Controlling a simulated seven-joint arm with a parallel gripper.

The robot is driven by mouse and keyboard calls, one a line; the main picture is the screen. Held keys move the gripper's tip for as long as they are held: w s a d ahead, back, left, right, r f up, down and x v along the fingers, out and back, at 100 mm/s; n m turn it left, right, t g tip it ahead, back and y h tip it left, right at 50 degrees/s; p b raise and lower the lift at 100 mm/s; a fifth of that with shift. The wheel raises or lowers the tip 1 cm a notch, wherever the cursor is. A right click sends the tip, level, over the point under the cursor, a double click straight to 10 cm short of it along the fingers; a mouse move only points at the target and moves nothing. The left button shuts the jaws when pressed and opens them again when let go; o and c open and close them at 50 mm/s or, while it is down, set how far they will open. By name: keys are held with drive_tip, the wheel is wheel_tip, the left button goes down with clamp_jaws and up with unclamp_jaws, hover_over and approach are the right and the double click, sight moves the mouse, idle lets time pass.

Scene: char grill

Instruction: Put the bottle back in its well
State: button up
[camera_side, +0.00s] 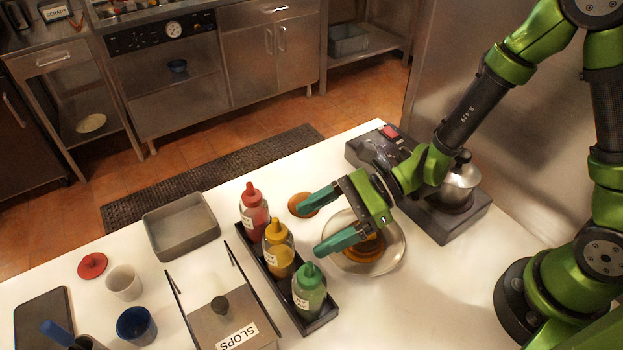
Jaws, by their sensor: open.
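Three squeeze bottles stand upright in a black rack (321,324): a red one (255,213) at the back, a yellow one (279,259) in the middle and a green one (309,292) at the front. Each appears to sit in a well of the rack, though the rack's walls hide their bases. My gripper (309,229) is open and empty, just right of the yellow bottle. Its teal fingers are spread and point toward that bottle, apart from it.
A glass bowl (386,266) with something orange inside lies under my gripper, and an orange disc (296,203) lies behind it. A burner holds a metal pot (461,186) at right.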

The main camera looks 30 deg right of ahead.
drive_tip(key=s+d+r+n+t+h, duration=0.1)
drive_tip(key=s+d+r+n+h, duration=0.1)
drive_tip(key=d+r+n, duration=0.3)
drive_tip(key=s+d+r+n+t+h, duration=0.1)
drive_tip(key=s+d+r+n+h, duration=0.2)
drive_tip(key=d, duration=0.7)
drive_tip(key=s+d+r+n+t+h, duration=0.1)
drive_tip(key=s+d+r+n+h, duration=0.1)
drive_tip(key=d+r+n+h, duration=0.4)
wheel_tip(320, 180, up, 2)
drive_tip(key=d+n, duration=0.1)
drive_tip(key=n, duration=0.2)
drive_tip(key=shift+s+d+r+t, duration=0.15)
drive_tip(key=shift+s+d+t, duration=0.15)
drive_tip(key=shift+t, duration=0.1)
